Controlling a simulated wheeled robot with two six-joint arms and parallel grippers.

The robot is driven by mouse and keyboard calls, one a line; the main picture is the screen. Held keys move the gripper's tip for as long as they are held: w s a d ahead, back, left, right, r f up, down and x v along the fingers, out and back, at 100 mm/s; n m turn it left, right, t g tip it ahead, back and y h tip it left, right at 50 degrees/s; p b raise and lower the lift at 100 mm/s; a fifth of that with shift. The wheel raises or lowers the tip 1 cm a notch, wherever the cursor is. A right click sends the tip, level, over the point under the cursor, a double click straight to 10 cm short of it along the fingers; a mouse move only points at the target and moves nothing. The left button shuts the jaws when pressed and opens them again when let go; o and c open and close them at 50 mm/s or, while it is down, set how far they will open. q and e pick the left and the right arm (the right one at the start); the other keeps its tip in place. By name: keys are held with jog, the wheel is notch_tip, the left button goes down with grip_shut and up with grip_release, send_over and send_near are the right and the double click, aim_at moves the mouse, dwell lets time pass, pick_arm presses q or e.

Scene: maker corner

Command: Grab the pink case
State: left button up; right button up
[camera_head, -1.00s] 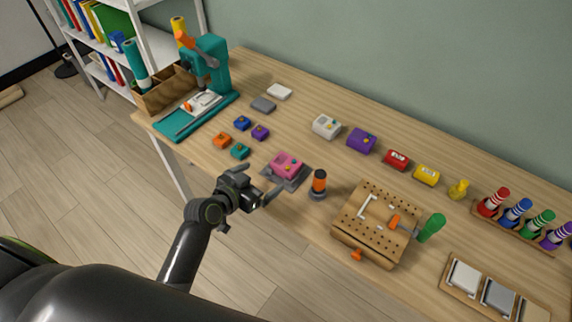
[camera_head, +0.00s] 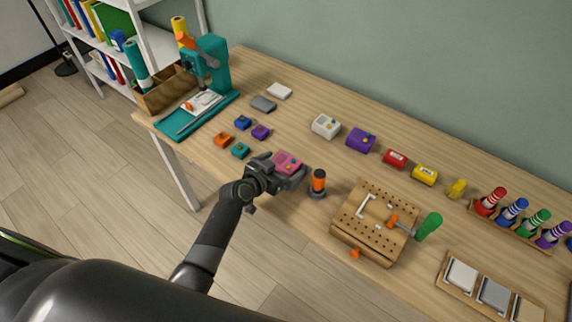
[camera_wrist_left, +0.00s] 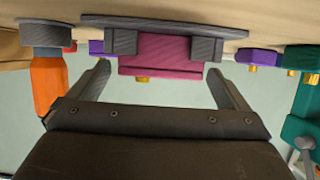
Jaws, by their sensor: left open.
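The pink case (camera_head: 288,161) sits on a grey stand near the front edge of the table, with small coloured knobs on it. In the left wrist view the pink case (camera_wrist_left: 162,54) is straight ahead, below its grey stand (camera_wrist_left: 165,24), as that picture is upside down. My left gripper (camera_head: 283,172) is at the case from the front left. In the left wrist view its two fingers (camera_wrist_left: 158,80) are spread wide, one at each side of the case, with a gap on both sides. My right gripper is not seen.
An orange and black cylinder (camera_head: 318,182) stands close to the right of the case. A pegboard block (camera_head: 372,228) is further right. Small orange (camera_head: 222,140) and teal (camera_head: 240,151) boxes lie to the left. White (camera_head: 326,126) and purple (camera_head: 361,141) cases stand behind.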

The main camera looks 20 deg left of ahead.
pick_arm(q)
jog(key=shift+w+f, duration=0.1)
jog(key=shift+w, duration=0.05)
jog(key=c, duration=1.2)
